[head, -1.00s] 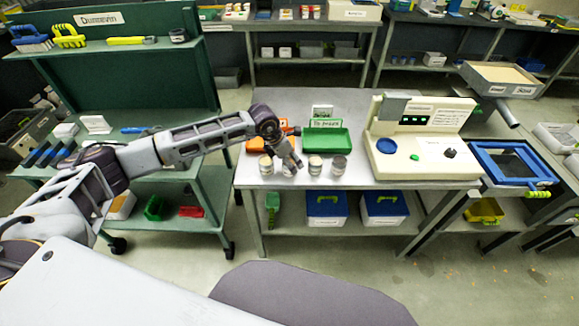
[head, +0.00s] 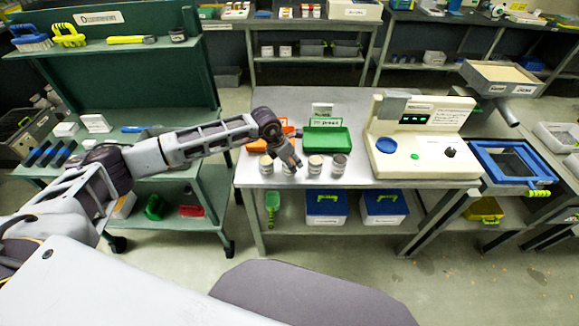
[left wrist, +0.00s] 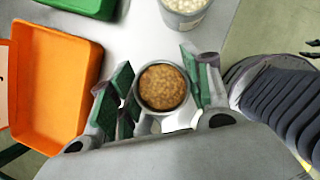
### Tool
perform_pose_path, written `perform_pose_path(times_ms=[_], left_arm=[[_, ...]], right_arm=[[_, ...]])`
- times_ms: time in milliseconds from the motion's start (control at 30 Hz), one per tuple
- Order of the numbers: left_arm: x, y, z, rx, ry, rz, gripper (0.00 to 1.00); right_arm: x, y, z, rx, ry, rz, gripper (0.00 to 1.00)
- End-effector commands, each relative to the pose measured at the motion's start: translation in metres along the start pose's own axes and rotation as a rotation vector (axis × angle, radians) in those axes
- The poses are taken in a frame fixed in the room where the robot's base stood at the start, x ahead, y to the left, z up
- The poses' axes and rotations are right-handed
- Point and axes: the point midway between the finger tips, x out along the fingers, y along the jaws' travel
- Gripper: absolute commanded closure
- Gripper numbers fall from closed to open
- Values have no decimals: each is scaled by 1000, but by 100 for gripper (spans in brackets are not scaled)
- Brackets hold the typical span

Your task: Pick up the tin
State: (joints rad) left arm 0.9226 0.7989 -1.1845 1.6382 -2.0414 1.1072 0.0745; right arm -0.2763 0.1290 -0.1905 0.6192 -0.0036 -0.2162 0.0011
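Several small tins stand in a row near the front edge of the grey table. In the left wrist view, a tin with brown grainy contents (left wrist: 162,87) is between the green-padded fingers of my left gripper (left wrist: 160,80). The fingers stand on both sides of it, with narrow gaps that look open. In the head view my left gripper (head: 293,160) points down at this tin (head: 289,169) and partly hides it. Other tins stand to its left (head: 266,166) and right (head: 315,165), and a darker one (head: 339,164) is further right. My right gripper is not in view.
An orange tray (left wrist: 60,90) lies beside the gripper, and a green tray (head: 325,139) stands behind the tins. A cream machine (head: 420,150) with a blue disc is on the right. Another tin with pale contents (left wrist: 185,14) is close to the fingers.

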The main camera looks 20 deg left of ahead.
Motion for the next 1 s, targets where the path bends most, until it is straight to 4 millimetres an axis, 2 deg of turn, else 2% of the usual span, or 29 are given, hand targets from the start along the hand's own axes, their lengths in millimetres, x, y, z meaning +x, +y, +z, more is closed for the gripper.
perform_pose_path(times_ms=[33,100,367,567,767,1000], left_arm=[[0,0,0,0,0,0,68],[0,0,0,0,0,0,76],[-1,0,0,0,-1,1,77],[-9,0,4,1,-2,1,77],[-31,1,14,1,-4,2,77],[-64,0,27,1,-3,1,77]], right_arm=[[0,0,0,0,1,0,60],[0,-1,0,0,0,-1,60],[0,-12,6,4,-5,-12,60],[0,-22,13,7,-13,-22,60],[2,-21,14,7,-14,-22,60],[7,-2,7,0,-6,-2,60]])
